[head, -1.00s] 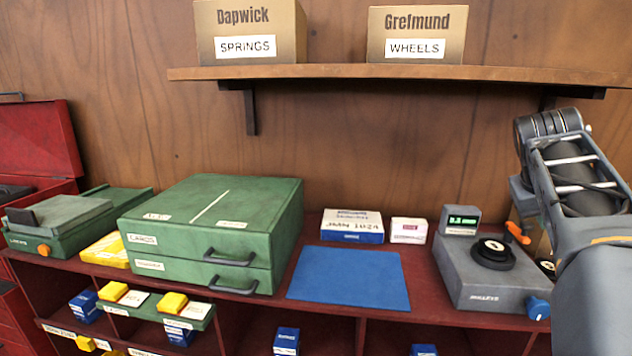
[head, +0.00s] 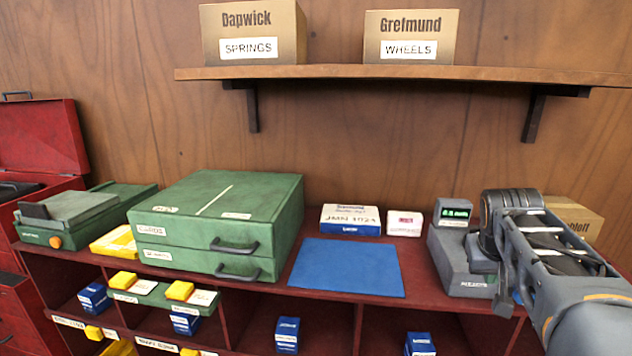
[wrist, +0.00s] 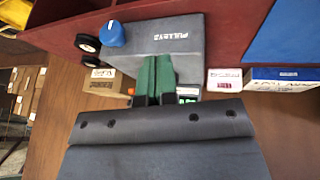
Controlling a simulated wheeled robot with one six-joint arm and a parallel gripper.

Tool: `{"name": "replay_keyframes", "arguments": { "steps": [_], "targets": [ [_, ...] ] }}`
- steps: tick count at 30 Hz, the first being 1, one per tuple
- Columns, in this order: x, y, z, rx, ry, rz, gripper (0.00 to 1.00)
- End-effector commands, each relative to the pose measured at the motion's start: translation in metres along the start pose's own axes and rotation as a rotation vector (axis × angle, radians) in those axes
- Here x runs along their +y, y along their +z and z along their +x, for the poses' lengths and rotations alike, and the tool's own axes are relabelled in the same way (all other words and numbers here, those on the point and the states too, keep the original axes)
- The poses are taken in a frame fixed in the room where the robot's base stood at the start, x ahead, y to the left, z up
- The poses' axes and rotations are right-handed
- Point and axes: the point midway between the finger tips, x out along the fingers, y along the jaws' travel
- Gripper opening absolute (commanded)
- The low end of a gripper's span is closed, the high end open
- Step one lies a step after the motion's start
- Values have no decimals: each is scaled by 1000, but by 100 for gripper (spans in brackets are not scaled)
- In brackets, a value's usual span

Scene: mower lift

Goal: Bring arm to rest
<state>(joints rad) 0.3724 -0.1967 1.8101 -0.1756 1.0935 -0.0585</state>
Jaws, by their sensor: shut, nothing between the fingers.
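My gripper (wrist: 155,66) shows in the wrist view as two green fingers pressed together, with nothing between them. It is in front of the grey tester box (wrist: 188,42), which has a blue knob (wrist: 112,34). I cannot tell how far apart they are. In the head view my folded arm reaches in from the right and covers much of the grey box (head: 449,262). My fingers cannot be made out clearly there.
A blue mat (head: 347,268) lies bare on the red bench. Left of it stands a green drawer case (head: 245,205). Small boxes (head: 350,220) stand behind the mat.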

Motion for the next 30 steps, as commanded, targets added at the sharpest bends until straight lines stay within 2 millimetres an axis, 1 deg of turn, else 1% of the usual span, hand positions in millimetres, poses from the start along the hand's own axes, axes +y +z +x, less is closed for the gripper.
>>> {"name": "replay_keyframes", "arguments": {
  "steps": [1,2,5,6,7,9,12,14,15,16,20,30],
  "targets": [
    [-17,16,6,-6,-31,-9,0],
    [-27,26,10,-7,-51,-14,0],
    [-64,66,24,-20,-124,-33,0],
    [-78,84,28,-25,-152,-44,0],
    [-87,96,31,-29,-171,-53,0],
    [-107,125,37,-38,-210,-74,0],
    [-127,159,41,-46,-254,-115,0],
    [-136,175,41,-48,-273,-145,0],
    [-139,181,39,-43,-281,-162,0],
    [-142,182,37,-35,-286,-173,0],
    [-147,182,28,-4,-301,-202,0],
    [-148,181,28,-5,-302,-207,0]
  ]
}}
